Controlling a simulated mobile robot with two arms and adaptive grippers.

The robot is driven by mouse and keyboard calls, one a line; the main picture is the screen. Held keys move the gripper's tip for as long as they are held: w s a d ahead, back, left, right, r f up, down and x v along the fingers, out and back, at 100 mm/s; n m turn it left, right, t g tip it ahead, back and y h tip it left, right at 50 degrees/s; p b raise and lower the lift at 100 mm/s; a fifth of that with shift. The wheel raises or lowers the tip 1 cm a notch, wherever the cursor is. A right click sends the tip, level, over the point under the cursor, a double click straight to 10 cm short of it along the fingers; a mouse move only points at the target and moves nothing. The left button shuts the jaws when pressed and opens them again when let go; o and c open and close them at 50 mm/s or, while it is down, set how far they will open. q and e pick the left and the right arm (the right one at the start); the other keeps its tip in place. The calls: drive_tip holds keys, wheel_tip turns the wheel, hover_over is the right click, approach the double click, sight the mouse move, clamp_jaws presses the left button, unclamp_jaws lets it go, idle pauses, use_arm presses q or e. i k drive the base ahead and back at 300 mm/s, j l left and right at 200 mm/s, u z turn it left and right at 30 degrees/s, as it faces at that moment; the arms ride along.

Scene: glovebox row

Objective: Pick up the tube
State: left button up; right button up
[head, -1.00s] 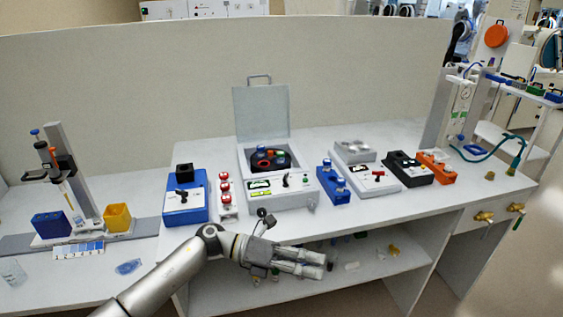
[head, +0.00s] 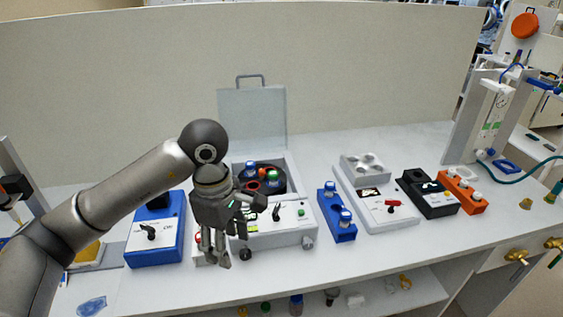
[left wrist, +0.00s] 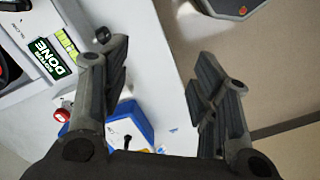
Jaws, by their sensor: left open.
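My left gripper (head: 213,252) is open and points down in front of the centrifuge (head: 278,236), apart from any tube as far as I can see. In the left wrist view its two fingers (left wrist: 160,68) are spread with nothing between them. The centrifuge lid is up, and its dark rotor shows a blue-capped tube (head: 250,167) and a green-capped tube (head: 272,176). The gripper hides most of the white rack of red-capped tubes; one red cap (left wrist: 62,114) shows in the left wrist view. A blue rack (head: 336,223) holds blue-capped tubes (head: 345,215). My right gripper is out of view.
A blue device (head: 152,240) stands left of the gripper. A white device (head: 385,203), a black device (head: 428,197) and an orange rack (head: 463,196) stand to the right. The raised centrifuge lid (head: 252,118) stands behind. Small items lie on the shelf below.

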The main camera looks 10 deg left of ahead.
sight(273, 175)
drive_tip(key=i, duration=1.15)
